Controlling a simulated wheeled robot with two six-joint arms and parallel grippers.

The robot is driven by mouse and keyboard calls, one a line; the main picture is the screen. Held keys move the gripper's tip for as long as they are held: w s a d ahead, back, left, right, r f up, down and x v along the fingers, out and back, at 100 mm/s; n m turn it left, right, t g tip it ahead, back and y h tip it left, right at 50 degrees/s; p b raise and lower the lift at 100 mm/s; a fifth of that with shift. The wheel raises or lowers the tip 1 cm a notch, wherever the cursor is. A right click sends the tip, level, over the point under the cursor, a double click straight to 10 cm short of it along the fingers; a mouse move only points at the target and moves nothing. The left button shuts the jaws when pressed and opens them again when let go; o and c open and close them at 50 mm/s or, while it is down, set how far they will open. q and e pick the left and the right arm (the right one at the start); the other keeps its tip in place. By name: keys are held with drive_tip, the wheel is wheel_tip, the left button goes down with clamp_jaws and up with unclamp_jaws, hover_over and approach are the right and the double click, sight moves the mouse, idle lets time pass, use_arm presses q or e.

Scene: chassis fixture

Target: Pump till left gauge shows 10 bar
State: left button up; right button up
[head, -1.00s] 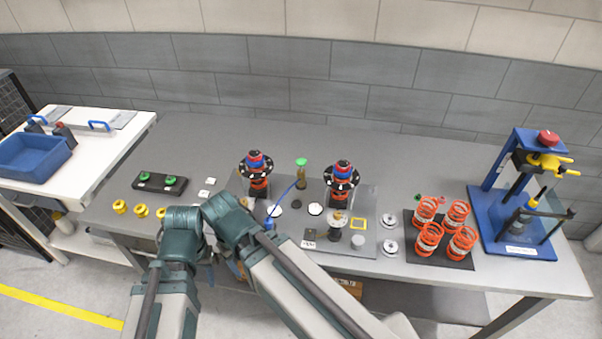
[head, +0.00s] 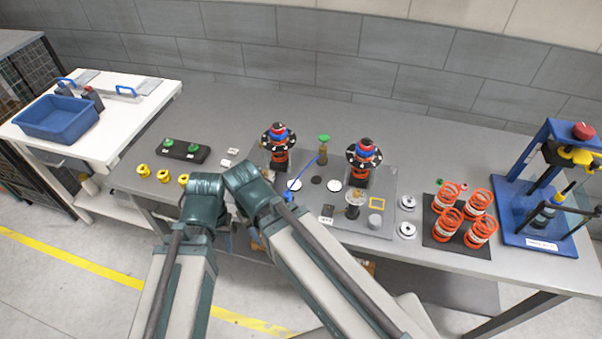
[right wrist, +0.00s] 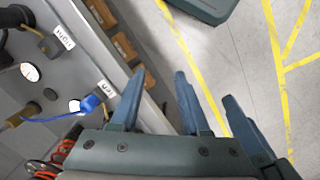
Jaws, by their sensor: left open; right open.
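In the head view, the left gauge (head: 294,184), a small white dial, lies on the grey plate below the left red-and-black suspension strut (head: 279,150). Its reading is too small to tell. A blue hose (head: 305,172) runs from a brass cylinder with a green top (head: 323,150), which seems to be the pump, to a blue fitting near the gauge. My left gripper (head: 226,238) is open and mostly hidden between my arms at the table's front edge. My right gripper (right wrist: 159,76) is open and empty in the right wrist view, beside the "LEFT" label (right wrist: 107,88).
A second dial (head: 334,185) and second strut (head: 365,155) stand to the right. Orange springs (head: 462,217) and a blue press (head: 540,240) are farther right. The back of the table is clear.

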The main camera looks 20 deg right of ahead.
clamp_jaws()
idle(1.4)
